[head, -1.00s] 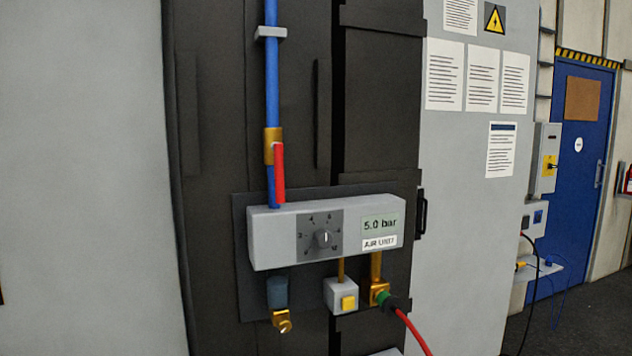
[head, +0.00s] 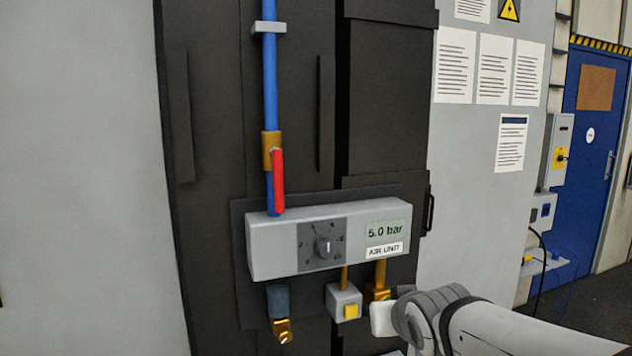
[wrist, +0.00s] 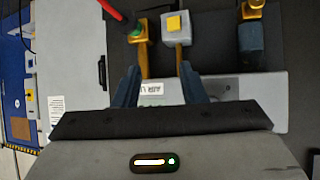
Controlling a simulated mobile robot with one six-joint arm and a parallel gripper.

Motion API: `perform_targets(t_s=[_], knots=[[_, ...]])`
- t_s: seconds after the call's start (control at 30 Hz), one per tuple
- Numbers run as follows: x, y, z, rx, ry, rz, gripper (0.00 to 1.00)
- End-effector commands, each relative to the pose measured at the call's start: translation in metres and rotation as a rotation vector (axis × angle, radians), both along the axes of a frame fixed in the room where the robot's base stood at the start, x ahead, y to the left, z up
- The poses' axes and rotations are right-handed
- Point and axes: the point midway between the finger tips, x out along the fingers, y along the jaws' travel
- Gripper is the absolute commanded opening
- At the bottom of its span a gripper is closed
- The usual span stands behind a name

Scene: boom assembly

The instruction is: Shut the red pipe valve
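The red valve handle (head: 278,172) hangs down alongside the blue pipe (head: 270,80), nearly parallel to it, from a brass valve body (head: 271,147). It sits just above the left end of the grey air unit (head: 340,235). The valve does not show in the wrist view. My gripper (wrist: 160,72) is open in the wrist view, its two dark blue fingers apart with nothing held between them. In the head view my arm reaches in at the lower right, below and right of the valve; the fingers cannot be made out there.
The air unit has a dial (head: 324,246), a 5.0 bar display and a yellow button box (head: 344,302) below. A red hose (wrist: 112,10) joins a brass fitting (wrist: 140,38) near my fingers in the wrist view. The panel left of the pipe is clear.

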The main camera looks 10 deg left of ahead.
Motion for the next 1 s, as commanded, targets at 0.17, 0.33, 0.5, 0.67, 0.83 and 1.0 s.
perform_targets(t_s=[0.17,0.33,0.5,0.67,0.83,1.0], knots=[[0.035,0.106,0.105,0.147,-0.319,0.203,0.38],[0.033,0.164,0.158,0.26,-0.482,0.33,0.38],[0.035,0.184,0.173,0.295,-0.526,0.367,0.38],[0.051,0.196,0.172,0.294,-0.524,0.366,0.38],[0.071,0.212,0.173,0.294,-0.524,0.364,0.38],[0.086,0.222,0.172,0.293,-0.524,0.365,0.38]])
